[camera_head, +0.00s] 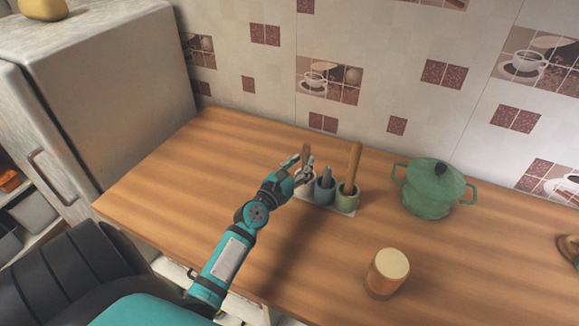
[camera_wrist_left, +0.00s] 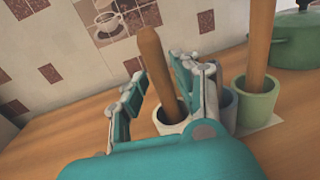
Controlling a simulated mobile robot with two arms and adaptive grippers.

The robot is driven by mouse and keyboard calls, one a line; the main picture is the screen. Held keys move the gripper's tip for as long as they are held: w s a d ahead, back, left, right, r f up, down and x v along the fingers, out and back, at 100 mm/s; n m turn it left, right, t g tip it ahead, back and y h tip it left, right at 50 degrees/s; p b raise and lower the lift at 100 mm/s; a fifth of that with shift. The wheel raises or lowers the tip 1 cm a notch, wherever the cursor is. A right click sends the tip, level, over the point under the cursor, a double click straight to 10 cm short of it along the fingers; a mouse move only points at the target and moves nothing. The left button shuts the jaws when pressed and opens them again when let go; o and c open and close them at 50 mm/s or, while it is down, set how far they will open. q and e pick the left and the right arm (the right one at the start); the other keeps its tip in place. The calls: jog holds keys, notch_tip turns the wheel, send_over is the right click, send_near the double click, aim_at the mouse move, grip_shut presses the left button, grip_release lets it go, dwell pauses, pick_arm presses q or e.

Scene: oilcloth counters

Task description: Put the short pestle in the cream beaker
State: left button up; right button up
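The cream beaker (camera_wrist_left: 170,122) is the left one of three in a row on a pale tray (camera_head: 345,211); in the head view my gripper mostly hides it. A brown wooden pestle (camera_wrist_left: 160,72) stands tilted in it, its top also visible in the head view (camera_head: 305,151). My left gripper (camera_wrist_left: 158,88) is around this pestle, its fingers apart on either side; firm contact is not visible. A longer wooden pestle (camera_head: 354,163) stands in the green beaker (camera_head: 346,198). My right gripper is out of view.
A green lidded pot (camera_head: 430,190) stands right of the beakers. A wooden canister with a pale top (camera_head: 388,272) stands nearer the front edge. A brown object (camera_head: 569,247) is cut off at the right. The counter's left part is clear; a tiled wall stands behind.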

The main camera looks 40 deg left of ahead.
pick_arm(q)
jog(key=s, duration=0.7)
jog(key=shift+d+r+b, duration=0.15)
jog(key=shift+d+b, duration=0.2)
jog(key=shift+b, duration=0.1)
